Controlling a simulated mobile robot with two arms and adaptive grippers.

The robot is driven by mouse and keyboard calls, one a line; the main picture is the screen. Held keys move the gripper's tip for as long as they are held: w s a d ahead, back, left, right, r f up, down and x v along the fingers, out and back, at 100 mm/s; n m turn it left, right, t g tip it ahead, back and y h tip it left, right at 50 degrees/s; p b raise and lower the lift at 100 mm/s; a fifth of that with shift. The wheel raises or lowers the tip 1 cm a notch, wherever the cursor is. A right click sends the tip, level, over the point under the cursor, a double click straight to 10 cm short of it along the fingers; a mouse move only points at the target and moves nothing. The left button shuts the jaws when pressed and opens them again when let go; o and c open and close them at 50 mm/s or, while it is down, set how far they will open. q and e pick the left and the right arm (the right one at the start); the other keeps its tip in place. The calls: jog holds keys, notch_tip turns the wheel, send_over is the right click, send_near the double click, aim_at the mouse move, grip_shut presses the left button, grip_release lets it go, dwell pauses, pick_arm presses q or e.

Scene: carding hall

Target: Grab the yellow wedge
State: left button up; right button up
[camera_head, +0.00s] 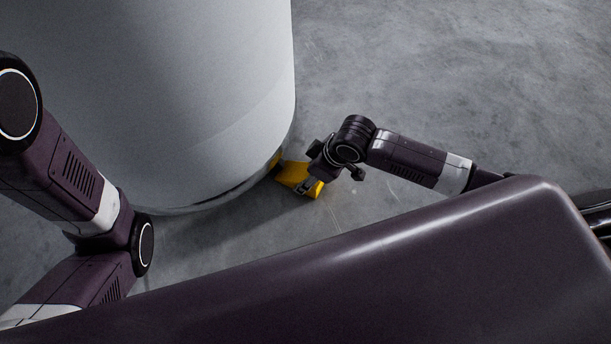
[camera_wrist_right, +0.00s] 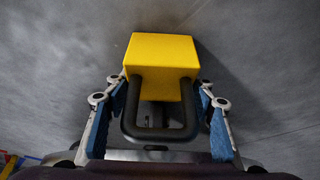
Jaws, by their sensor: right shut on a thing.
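The yellow wedge (camera_head: 293,174) lies on the floor against the bottom edge of the big pale cylinder in the head view. In the right wrist view the yellow wedge (camera_wrist_right: 160,54) shows its flat end, with a black loop handle (camera_wrist_right: 160,132) on the near side. My right gripper (camera_head: 308,184) is at the near end of the wedge. In the right wrist view its fingers (camera_wrist_right: 160,110) stand on both sides of the handle, shut on the wedge. The far tip of the wedge is partly hidden by the cylinder. My left gripper is out of view.
The large pale cylinder (camera_head: 170,90) fills the upper left of the head view and stands right beside the wedge. Bare grey concrete floor (camera_head: 450,80) is free to the right. Small coloured items (camera_wrist_right: 10,162) show at the lower left of the right wrist view.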

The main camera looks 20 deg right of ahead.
jog(key=c, duration=0.3)
jog(key=shift+r, duration=0.1)
jog(key=shift+c, duration=0.2)
